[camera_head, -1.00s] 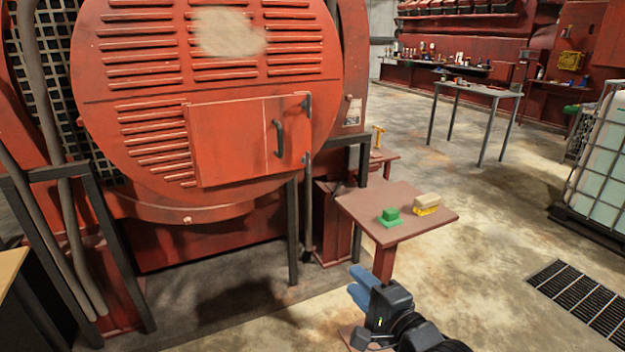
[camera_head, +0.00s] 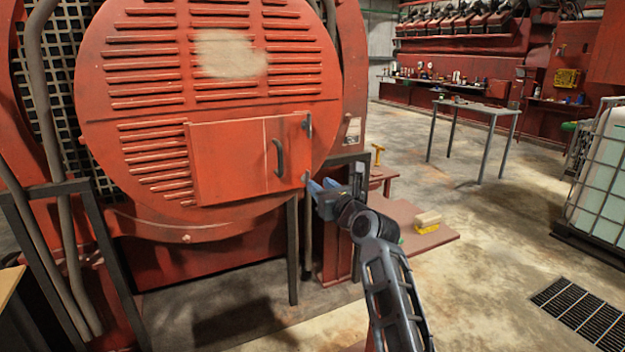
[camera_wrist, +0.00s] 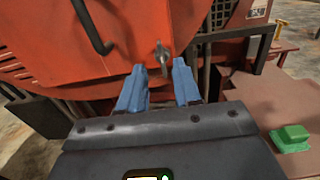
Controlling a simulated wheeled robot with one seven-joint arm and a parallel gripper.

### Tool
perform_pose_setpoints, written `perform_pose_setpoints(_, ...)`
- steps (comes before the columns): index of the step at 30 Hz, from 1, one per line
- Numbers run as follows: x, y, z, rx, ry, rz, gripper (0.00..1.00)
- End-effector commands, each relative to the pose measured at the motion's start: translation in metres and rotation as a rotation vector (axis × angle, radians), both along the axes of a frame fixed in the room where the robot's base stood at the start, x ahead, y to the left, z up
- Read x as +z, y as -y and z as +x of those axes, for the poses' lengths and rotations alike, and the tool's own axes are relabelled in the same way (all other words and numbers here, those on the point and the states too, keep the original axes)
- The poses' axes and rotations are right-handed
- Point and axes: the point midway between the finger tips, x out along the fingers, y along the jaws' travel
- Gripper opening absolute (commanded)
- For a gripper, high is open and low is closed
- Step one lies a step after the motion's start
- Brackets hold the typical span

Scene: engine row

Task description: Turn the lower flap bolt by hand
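The red round engine cover carries a rectangular flap (camera_head: 235,160) with a dark curved handle (camera_head: 279,158). An upper flap bolt (camera_head: 308,124) sits at the flap's top right corner. The lower flap bolt (camera_wrist: 162,56) shows in the wrist view as a small grey metal piece just beyond the fingertips, roughly in line with the gap between them. In the head view my gripper (camera_head: 318,186) is at the flap's lower right corner and mostly hides that bolt. My gripper's blue fingers (camera_wrist: 159,70) are apart and nothing shows between them.
A small red table (camera_head: 430,238) stands at the right with a yellow-and-tan brush (camera_head: 428,222); a green block (camera_wrist: 292,138) lies on it too. Dark frame posts (camera_head: 292,250) stand below the cover. A grey-legged table (camera_head: 475,107) is farther back. Open floor lies right.

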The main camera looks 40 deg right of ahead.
Motion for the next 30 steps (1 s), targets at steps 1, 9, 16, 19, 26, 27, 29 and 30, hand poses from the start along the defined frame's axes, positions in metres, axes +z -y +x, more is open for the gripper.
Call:
perform_pose_setpoints(1,0.002,0.004,0.008,-0.002,0.001,0.001,0.33)
perform_pose_setpoints(9,0.000,0.013,0.044,-0.001,0.000,-0.001,0.33)
perform_pose_setpoints(16,0.001,0.016,0.055,-0.001,0.000,-0.004,0.33)
perform_pose_setpoints(19,0.000,0.016,0.056,0.000,0.000,-0.004,0.33)
perform_pose_setpoints(26,0.000,0.016,0.055,-0.001,0.000,-0.004,0.22)
perform_pose_setpoints(27,0.000,0.016,0.055,-0.001,0.000,-0.004,0.19)
perform_pose_setpoints(29,0.000,0.016,0.055,-0.001,0.000,-0.004,0.13)
perform_pose_setpoints(30,0.000,0.016,0.055,-0.001,0.000,-0.004,0.09)
